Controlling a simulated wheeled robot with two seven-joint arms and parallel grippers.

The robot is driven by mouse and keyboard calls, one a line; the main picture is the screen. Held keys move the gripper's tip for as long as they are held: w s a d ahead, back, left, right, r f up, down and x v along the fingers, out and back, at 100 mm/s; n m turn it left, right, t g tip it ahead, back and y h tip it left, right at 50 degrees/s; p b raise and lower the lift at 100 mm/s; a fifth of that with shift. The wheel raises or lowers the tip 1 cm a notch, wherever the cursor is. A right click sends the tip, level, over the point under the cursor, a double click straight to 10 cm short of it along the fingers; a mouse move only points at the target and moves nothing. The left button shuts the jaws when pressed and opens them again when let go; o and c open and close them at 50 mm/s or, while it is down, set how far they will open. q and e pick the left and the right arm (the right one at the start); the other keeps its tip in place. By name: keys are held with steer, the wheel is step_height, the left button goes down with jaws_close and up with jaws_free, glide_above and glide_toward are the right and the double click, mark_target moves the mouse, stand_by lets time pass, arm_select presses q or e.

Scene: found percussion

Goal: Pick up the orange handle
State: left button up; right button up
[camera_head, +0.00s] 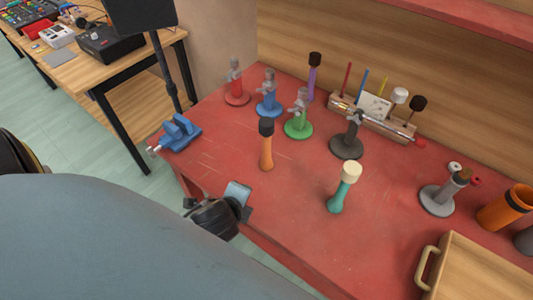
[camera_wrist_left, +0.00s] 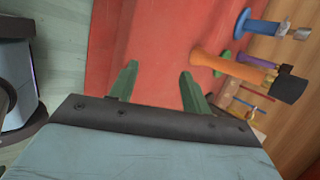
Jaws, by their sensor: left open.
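The orange handle (camera_head: 266,154) with a dark top stands upright on the red bench top (camera_head: 300,232), left of centre in the head view. In the left wrist view the orange handle (camera_wrist_left: 235,67) appears sideways, its dark end pointing right. My left gripper (camera_wrist_left: 158,88) is open, with two green fingers apart and nothing between them. The orange handle is beyond and to the right of these fingers, not touching them. In the head view the end of my left arm is at the bench's front edge; its fingers are not clearly visible. My right gripper is not in view.
A teal handle (camera_head: 338,199) with a cream head stands to the right of the orange handle. Red, blue and green stands (camera_head: 298,127), a purple handle (camera_head: 312,82) and a dark stand (camera_head: 347,146) are behind. A blue vise (camera_head: 180,132) sits at the left edge. Bench front is clear.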

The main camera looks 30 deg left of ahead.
mark_target(265, 147)
arm_select(q)
steer(key=w+r+m+t, duration=0.6)
steer(key=r+m, duration=0.2)
steer(key=m, duration=0.9)
steer(key=x, duration=0.6)
steer(key=shift+w+f, duration=0.3)
steer(key=b+x, duration=0.1)
steer(key=x, duration=0.4)
steer(key=shift+a+f, duration=0.25)
jaws_close()
